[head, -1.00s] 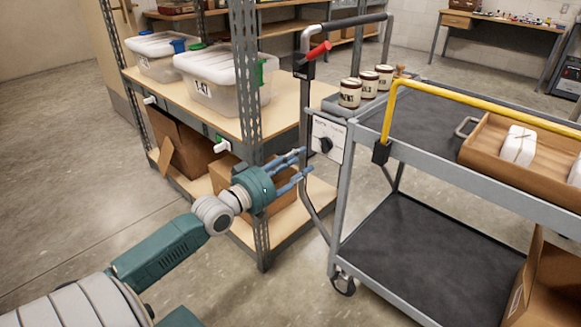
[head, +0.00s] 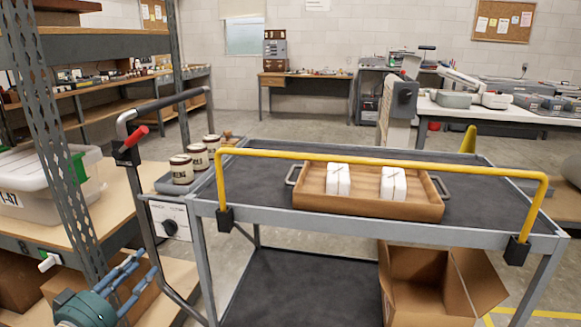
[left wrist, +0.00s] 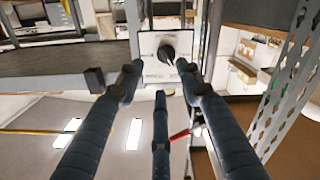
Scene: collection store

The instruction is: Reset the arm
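My left gripper (head: 138,280) is at the lower left of the head view. Its blue fingers point toward the cart's handle post, just below a white panel with a black knob (head: 170,227). In the left wrist view the fingers (left wrist: 158,80) are spread apart with nothing between them. The panel with its knob (left wrist: 168,55) shows beyond the fingertips there, and I see no contact. Most of my left arm is outside the head view. My right gripper is not in view.
The grey cart (head: 270,222) has a yellow rail (head: 380,160). A shelf post (head: 65,150) is close on the left. A cardboard box (head: 440,290) is below right.

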